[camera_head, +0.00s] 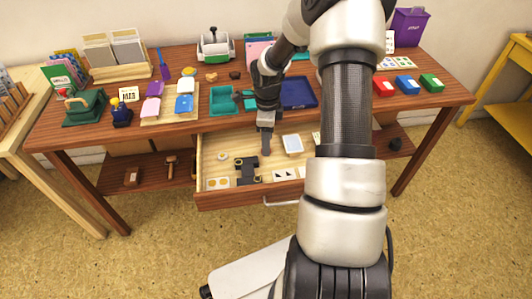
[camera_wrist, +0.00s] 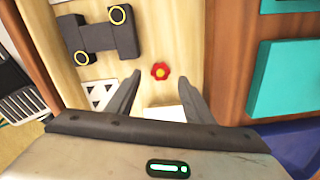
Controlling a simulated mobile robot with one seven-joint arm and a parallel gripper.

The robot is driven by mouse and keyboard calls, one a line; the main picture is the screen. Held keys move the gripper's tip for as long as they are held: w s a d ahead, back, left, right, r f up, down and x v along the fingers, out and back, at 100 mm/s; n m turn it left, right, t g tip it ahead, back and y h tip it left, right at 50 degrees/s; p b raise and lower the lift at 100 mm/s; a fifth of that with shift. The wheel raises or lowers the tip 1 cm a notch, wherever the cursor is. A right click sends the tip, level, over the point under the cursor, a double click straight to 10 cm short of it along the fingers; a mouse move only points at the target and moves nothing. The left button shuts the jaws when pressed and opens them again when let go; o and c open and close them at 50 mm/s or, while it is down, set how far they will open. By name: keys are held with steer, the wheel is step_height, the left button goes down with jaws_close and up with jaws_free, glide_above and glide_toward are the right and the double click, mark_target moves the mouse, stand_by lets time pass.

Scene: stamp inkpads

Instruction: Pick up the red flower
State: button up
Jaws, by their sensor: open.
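The small red flower (camera_wrist: 160,71) with a yellow centre lies on the light wooden floor of the open drawer (camera_head: 215,140). In the wrist view it sits between and just beyond the fingertips of my gripper (camera_wrist: 161,77). The fingers are apart and hold nothing. In the head view my gripper (camera_head: 266,143) points down into the drawer, and I cannot make out the flower there, likely hidden by the gripper. I cannot tell how high the fingertips are above it.
A black block piece with yellow rings (camera_wrist: 104,38) lies close by in the drawer, also in the head view (camera_head: 246,171). A white box (camera_head: 292,144) is on the other side. The teal tray (camera_head: 222,101) and dark blue tray (camera_head: 298,92) are on the table (camera_head: 60,142) above.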

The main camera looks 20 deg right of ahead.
step_height(320, 180, down, 2)
steer(key=shift+f, duration=0.2)
steer(key=c, duration=1.1)
steer(key=shift+r, duration=0.1)
